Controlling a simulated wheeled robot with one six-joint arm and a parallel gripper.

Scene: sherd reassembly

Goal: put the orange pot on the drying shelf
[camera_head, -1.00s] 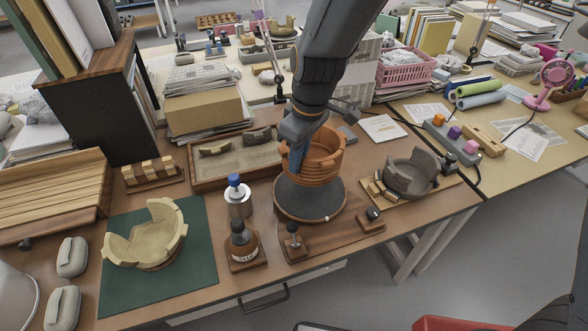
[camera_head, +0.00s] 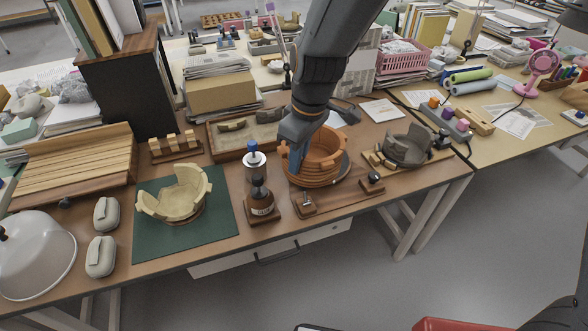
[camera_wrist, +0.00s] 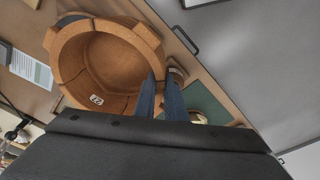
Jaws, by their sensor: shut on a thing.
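The orange pot (camera_head: 326,146) is an open, ribbed bowl with a stepped, notched rim. In the wrist view the pot (camera_wrist: 82,82) shows its hollow inside and a small white label. My gripper (camera_head: 293,160) is shut on the left side of the pot's wall, and its blue fingers (camera_wrist: 160,92) reach the rim in the wrist view.
A pale, partly rebuilt pot (camera_head: 176,197) sits on a green mat (camera_head: 150,243). A grey pot (camera_head: 404,151) is to the right.

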